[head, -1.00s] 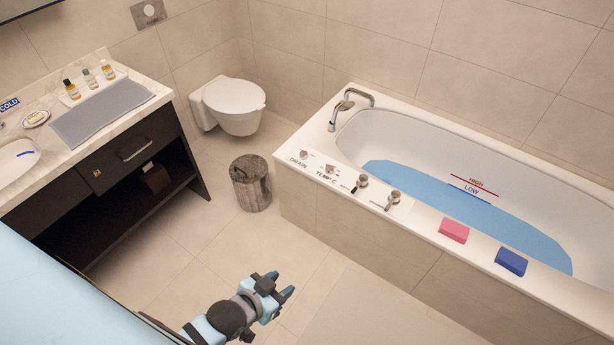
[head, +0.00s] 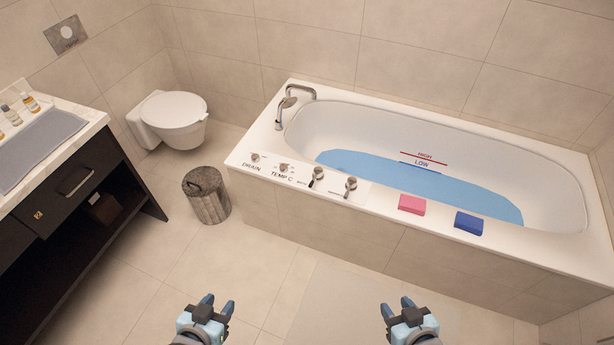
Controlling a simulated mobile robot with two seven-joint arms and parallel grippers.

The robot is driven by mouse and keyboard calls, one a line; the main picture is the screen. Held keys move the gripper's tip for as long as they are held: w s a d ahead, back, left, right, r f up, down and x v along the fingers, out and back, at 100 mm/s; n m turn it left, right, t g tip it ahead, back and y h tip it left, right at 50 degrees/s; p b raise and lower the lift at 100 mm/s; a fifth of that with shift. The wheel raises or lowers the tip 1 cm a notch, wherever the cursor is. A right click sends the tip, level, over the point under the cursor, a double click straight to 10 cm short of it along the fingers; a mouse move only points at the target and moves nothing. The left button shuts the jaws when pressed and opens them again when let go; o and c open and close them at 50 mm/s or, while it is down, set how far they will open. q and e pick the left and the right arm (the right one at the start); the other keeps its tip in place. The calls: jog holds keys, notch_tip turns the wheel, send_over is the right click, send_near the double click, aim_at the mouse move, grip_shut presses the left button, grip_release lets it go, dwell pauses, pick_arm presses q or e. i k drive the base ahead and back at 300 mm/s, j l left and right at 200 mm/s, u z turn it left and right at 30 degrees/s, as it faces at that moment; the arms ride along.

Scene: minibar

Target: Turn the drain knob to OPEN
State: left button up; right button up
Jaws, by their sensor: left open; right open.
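The drain knob (head: 255,158) is a small metal knob at the left end of the white control panel on the bathtub's near rim, with the word DRAIN printed below it. Its exact setting is too small to read. The bathtub (head: 560,250) holds blue water (head: 420,182), its surface near the LOW mark. My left gripper (head: 217,303) is open and empty, low in the view over the floor. My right gripper (head: 396,305) is open and empty, also low, over the pale mat. Both are well apart from the knob.
The TEMP knob (head: 284,168) and two metal taps, one here (head: 318,175), sit right of the drain knob. Pink (head: 411,205) and blue (head: 468,223) blocks lie on the rim. A bin (head: 207,196) stands on the floor left of the tub. The floor before the tub is clear.

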aim_at(255, 159)
jog(key=u, duration=0.4)
jog(key=i+l+u, duration=0.15)
jog(key=u, duration=0.25)
jog(key=i+l+u, duration=0.1)
jog(key=u, duration=0.35)
jog(key=l+u, duration=0.4)
jog(key=i+l+u, duration=0.2)
jog(key=l, duration=0.3)
jog(key=l+u, duration=0.15)
jog(key=l, duration=0.9)
